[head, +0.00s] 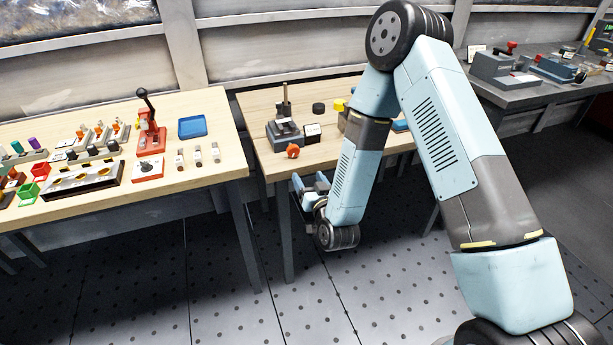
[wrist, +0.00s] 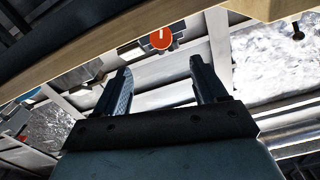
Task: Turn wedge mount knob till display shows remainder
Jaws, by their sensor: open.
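The wedge mount is a grey block (head: 285,131) with an upright post, standing near the front edge of the middle table in the head view. An orange knob (head: 292,151) sits on its front, facing the table edge. The knob also shows in the wrist view as an orange disc with a white mark (wrist: 161,39). A small dark-framed display (head: 313,131) stands right of the block; its reading is too small to tell. My gripper (head: 304,184) is open and empty, just off the table's front edge and below the knob. In the wrist view the knob lies beyond my fingertips (wrist: 161,68), not touching them.
A black round piece (head: 319,108) and a yellow piece (head: 339,105) stand behind the display. The left table (head: 222,150) holds a red press (head: 149,132), a blue tray (head: 192,127) and several small parts. A dark bench (head: 520,98) is at right. Floor in front is clear.

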